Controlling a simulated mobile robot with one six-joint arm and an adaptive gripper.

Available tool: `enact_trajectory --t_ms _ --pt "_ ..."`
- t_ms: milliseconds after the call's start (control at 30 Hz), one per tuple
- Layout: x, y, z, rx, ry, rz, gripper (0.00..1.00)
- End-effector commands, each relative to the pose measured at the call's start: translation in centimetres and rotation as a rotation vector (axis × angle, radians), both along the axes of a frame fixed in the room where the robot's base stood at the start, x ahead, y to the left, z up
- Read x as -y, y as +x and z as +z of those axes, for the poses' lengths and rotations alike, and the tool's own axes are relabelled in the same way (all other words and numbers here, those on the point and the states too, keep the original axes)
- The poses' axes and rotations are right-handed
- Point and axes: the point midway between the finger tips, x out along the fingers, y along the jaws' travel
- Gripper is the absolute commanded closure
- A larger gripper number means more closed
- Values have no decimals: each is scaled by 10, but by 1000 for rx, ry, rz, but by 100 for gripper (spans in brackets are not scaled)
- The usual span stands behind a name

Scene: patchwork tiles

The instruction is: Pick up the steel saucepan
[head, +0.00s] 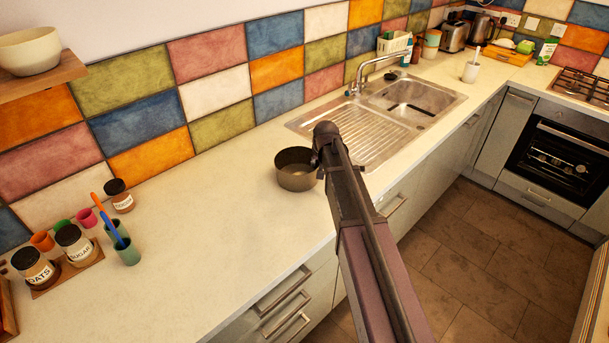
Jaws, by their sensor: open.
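The steel saucepan (295,171) stands upright on the pale worktop, left of the sink's drainer. It looks dark and brownish, with a round open top. Its right side is hidden behind my arm, and I see no handle. My gripper (316,162) is at the end of my arm, by the pan's right rim. It is open, but mostly hidden by the wrist, so I cannot tell whether it touches the pan or whether a part of the pan is between the fingers.
The sink (405,100) with its ribbed drainer and tap (375,72) lies behind and right of the pan. Labelled jars (74,243) and a green cup (126,251) with utensils stand at the left. A shelf (45,78) holds a bowl (28,51). The worktop left of the pan is clear.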

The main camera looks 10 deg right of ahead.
Motion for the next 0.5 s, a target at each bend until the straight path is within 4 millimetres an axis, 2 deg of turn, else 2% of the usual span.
enact_trajectory --t_ms 500 --pt "0 0 0 0 0 0 56"
